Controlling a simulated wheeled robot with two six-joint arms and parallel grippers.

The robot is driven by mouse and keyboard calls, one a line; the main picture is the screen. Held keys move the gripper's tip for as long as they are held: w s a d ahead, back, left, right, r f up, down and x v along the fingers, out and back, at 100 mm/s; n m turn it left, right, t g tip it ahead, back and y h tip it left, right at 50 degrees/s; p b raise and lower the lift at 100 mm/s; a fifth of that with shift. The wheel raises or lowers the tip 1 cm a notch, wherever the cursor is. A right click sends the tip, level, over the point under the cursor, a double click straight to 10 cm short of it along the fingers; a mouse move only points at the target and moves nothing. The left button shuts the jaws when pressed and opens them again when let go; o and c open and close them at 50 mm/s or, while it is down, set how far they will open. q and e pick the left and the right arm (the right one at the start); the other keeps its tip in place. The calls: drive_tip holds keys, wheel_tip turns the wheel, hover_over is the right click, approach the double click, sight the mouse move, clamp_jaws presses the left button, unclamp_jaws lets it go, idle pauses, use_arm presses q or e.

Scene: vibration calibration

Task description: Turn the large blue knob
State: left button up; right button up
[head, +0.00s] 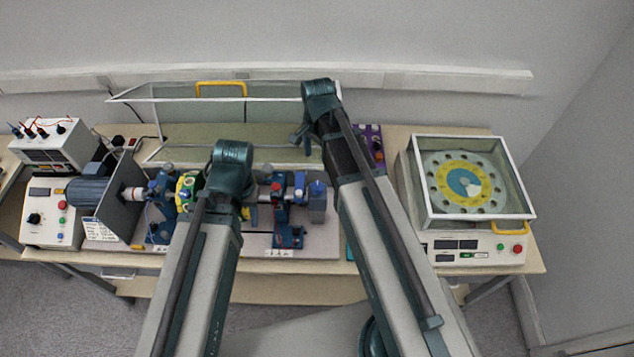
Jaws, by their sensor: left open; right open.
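The shaft rig (275,246) stands on the table in the middle, partly hidden behind my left arm. A blue block with a rounded blue top (317,188) is at its right end. I cannot tell which of these is the large blue knob. My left arm reaches over the rig's middle, and its gripper is hidden behind the arm. My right arm reaches to the back of the rig. A dark part of my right gripper (300,136) shows in front of the clear guard, apart from the blue parts.
A clear guard with a yellow handle (221,86) stands open behind the rig. A blue motor (88,192) and control boxes (50,222) are at the left. A covered disc unit (465,187) stands at the right. A purple panel (375,143) is partly behind my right arm.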

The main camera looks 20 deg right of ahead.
sight(318, 186)
wheel_tip(318, 186, down, 13)
drive_tip(key=b, duration=1.2)
drive_tip(key=shift+f+b, duration=0.1)
drive_tip(key=shift+b, duration=0.2)
clamp_jaws()
